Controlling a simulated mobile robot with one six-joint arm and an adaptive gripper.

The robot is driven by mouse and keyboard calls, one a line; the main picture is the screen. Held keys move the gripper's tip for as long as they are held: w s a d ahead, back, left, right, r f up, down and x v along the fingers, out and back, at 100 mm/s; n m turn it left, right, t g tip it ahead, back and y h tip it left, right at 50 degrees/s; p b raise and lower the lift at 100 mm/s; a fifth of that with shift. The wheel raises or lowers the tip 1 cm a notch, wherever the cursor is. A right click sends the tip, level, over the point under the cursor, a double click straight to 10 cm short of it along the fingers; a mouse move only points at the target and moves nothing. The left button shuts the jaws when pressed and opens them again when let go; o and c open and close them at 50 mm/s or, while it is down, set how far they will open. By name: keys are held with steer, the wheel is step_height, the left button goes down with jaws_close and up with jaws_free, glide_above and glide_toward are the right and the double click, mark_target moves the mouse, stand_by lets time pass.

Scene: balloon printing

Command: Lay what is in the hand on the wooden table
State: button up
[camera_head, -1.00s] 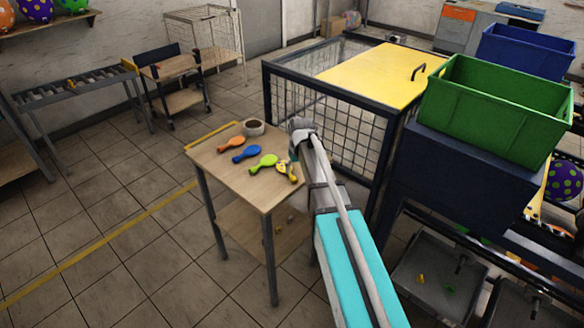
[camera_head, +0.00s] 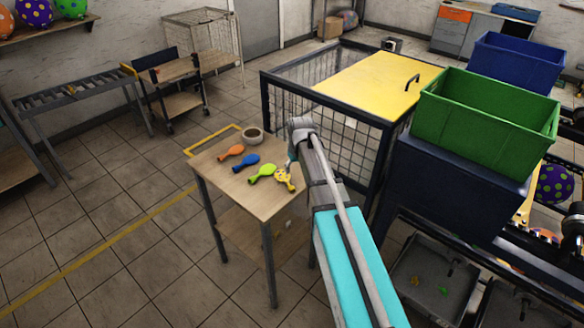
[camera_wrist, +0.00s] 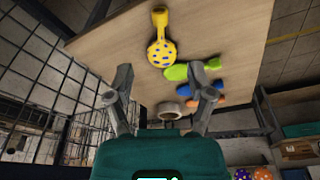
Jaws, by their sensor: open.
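The wooden table (camera_head: 232,192) stands in front of my arm; its top also fills much of the wrist view (camera_wrist: 110,45). A yellow balloon with dark spots (camera_head: 284,180) lies on the tabletop near its right edge; in the wrist view it (camera_wrist: 161,52) lies beyond my fingertips, apart from them. My gripper (camera_wrist: 165,78) is open with nothing between its fingers. In the head view my gripper (camera_head: 292,160) is just behind the spotted balloon, and its fingers are small and partly hidden by the arm.
A green balloon (camera_head: 262,173), a blue balloon (camera_head: 246,162) and an orange balloon (camera_head: 231,152) lie in a row on the table. A mesh cage (camera_head: 350,137) with a yellow top stands close behind on the right.

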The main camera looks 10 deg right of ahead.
stand_by(0.6)
steer(key=s+a+m+g, duration=0.2)
steer(key=s, duration=2)
steer(key=shift+f+m+h, duration=0.2)
steer(key=shift+m+h, duration=0.1)
steer(key=shift+m, duration=0.1)
